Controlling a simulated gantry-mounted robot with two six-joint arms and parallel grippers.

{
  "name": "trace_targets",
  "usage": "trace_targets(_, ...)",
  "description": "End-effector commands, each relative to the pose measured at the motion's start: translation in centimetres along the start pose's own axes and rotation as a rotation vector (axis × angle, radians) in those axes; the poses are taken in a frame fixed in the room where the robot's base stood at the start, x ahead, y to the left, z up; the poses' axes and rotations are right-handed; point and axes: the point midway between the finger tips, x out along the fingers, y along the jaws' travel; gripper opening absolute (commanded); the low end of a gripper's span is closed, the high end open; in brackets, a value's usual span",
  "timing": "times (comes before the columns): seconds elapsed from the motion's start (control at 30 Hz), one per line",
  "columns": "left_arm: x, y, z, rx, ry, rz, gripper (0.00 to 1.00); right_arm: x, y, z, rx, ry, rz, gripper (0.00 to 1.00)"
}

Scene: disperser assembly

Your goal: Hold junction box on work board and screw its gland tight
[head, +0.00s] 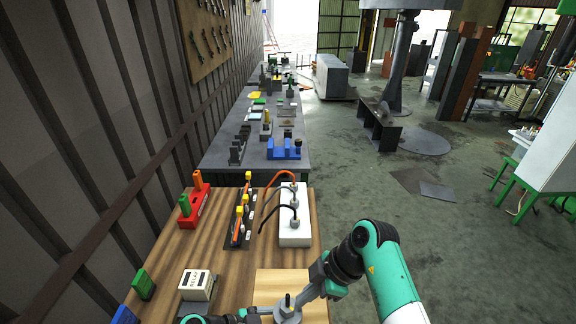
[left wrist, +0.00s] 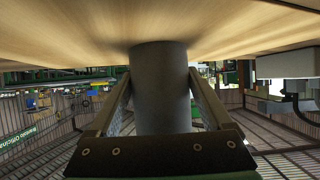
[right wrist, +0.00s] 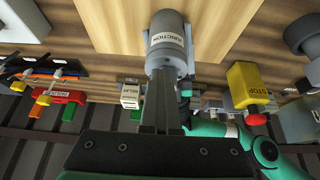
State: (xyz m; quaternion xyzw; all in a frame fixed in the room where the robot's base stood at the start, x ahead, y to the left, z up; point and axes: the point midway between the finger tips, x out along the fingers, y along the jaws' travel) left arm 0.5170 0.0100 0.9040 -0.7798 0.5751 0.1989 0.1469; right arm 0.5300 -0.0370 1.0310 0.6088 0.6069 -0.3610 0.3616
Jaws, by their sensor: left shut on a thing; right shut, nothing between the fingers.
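The junction box (head: 287,310) is a grey round body on the pale work board (head: 285,280) at the bottom of the head view. In the right wrist view, the junction box (right wrist: 168,50) bears a "JUNCTION" label, and a small stub shows on its right side. In the left wrist view, my left gripper (left wrist: 160,88) is shut around the grey cylindrical body (left wrist: 160,70) against the board. My right gripper (right wrist: 160,85) is shut and empty, with its fingertips close to the box's near side; I cannot tell whether they touch. The gland cannot be clearly made out.
A white box with cables (head: 295,230) stands beyond the board. A black strip with orange parts (head: 240,225), a red block (head: 193,210) and a white meter (head: 196,286) stand to the left. A yellow stop box (right wrist: 247,83) shows in the right wrist view. Bare wood lies between them.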

Motion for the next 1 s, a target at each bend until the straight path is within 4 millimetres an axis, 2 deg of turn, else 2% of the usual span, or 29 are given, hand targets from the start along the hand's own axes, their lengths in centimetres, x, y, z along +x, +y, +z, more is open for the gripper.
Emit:
trace_targets(0.7, 0.1, 0.1, 0.0, 0.000, -0.001, 0.001, 0.00, 0.1, -2.0, -0.2, -0.003, 0.004, -0.005, 0.00)
trace_targets(1.0, 0.1, 0.1, 0.0, 0.000, -0.001, 0.001, 0.00, 0.1, -2.2, -0.3, -0.004, 0.004, -0.006, 0.00)
